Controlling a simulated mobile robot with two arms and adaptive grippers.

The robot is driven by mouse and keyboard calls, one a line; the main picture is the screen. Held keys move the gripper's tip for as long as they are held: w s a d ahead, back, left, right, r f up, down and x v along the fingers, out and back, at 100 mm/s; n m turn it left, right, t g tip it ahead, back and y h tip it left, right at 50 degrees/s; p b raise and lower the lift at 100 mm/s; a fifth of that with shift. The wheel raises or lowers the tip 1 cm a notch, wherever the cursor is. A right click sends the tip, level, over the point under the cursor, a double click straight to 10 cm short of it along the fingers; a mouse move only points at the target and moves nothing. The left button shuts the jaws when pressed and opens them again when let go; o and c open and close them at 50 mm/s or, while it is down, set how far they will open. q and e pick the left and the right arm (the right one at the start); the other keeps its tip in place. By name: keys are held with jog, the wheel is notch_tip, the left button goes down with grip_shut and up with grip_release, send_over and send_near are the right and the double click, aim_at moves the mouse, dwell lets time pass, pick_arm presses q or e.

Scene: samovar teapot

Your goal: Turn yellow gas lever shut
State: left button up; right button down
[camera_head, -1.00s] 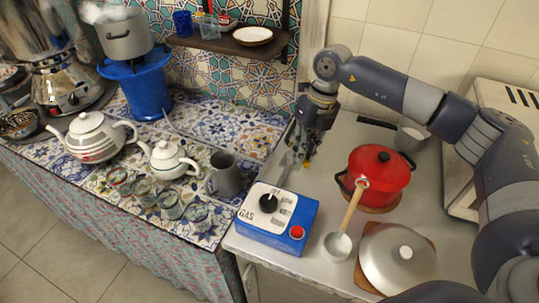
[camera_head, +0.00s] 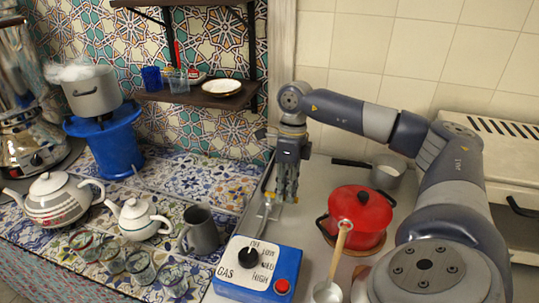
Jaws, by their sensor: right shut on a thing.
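The blue gas box (camera_head: 287,265) has a white dial panel marked GAS, a black knob (camera_head: 248,256) and a red button (camera_head: 282,286). A grey pipe (camera_head: 263,217) runs back from it along the metal counter. My right gripper (camera_head: 284,197) points down behind the box at the pipe's far end, its fingers closed on the yellow gas lever. The lever is almost wholly hidden by the fingers, so its angle cannot be told. My left gripper is not in view.
A red pot (camera_head: 359,215) with a ladle across its front stands right of my gripper. A grey mug (camera_head: 201,232), white teapots (camera_head: 54,200) and several glasses stand on the tiled counter at left. A shelf (camera_head: 200,95) hangs above.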

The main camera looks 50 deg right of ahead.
jog(key=shift+w+d, duration=0.1)
dwell(0.5)
jog(key=c, duration=1.6)
grip_release()
jog(key=shift+r, duration=0.25)
notch_tip(320, 180, up, 11)
jog(key=w+d, duration=0.1)
jog(key=d, duration=0.1)
jog(key=shift+r, duration=0.15)
